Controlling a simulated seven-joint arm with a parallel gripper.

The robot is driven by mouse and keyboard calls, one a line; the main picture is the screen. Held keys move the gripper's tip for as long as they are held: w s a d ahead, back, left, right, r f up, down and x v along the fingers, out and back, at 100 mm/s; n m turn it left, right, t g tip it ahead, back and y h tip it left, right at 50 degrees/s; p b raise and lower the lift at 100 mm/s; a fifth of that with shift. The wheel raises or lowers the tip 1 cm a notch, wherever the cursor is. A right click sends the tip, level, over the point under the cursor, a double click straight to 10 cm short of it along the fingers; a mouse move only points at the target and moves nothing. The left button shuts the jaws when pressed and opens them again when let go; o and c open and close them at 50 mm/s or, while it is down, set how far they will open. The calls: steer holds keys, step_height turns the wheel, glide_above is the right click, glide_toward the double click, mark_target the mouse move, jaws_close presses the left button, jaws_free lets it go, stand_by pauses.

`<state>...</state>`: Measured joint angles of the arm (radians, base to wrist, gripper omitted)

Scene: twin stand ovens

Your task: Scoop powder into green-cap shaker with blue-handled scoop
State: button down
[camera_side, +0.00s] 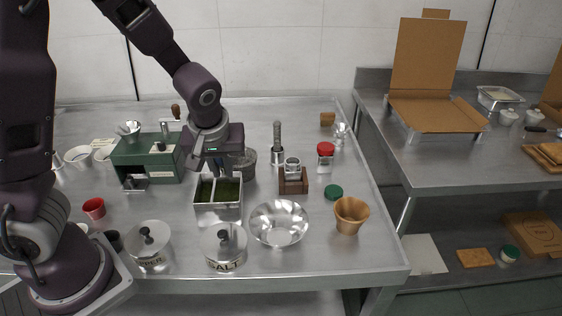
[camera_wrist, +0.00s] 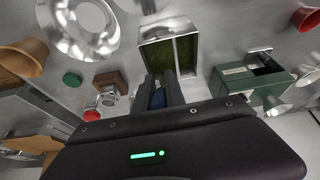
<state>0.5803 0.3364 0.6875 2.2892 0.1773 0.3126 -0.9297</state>
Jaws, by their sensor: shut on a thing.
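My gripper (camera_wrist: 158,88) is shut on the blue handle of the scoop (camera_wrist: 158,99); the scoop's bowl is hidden. In the side view my gripper (camera_side: 218,172) is pointing down just behind the steel two-compartment container (camera_side: 218,206), which holds dark green powder (camera_side: 229,190). Whether the scoop touches the powder cannot be told. An open glass-and-metal shaker (camera_side: 292,166) stands in a wooden block (camera_side: 292,184) to the right of the container. A green cap (camera_side: 333,192) lies on the table, apart from it, and shows in the wrist view (camera_wrist: 72,80).
A steel bowl (camera_side: 279,223), lidded pepper (camera_side: 148,245) and salt (camera_side: 223,244) pots and a tan cup (camera_side: 351,215) line the front. A red-capped shaker (camera_side: 325,154) stands right. A green machine (camera_side: 147,158) stands left of my gripper.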

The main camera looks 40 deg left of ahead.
steer(key=w+r+n+g, duration=0.15)
steer(key=w+n, duration=0.25)
steer(key=w, duration=1.1)
steer(key=w+d+n+y, duration=0.1)
steer(key=w+d+n, duration=0.1)
steer(key=w+d, duration=0.5)
steer(key=s+f+n+t+h, duration=0.2)
steer(key=s+f+n+t, duration=0.2)
steer(key=t, duration=1.3)
steer(key=shift+s+a+f, duration=0.35)
steer(key=shift+s+f, duration=0.55)
steer(key=shift+s, duration=0.05)
steer(key=shift+r, duration=0.15)
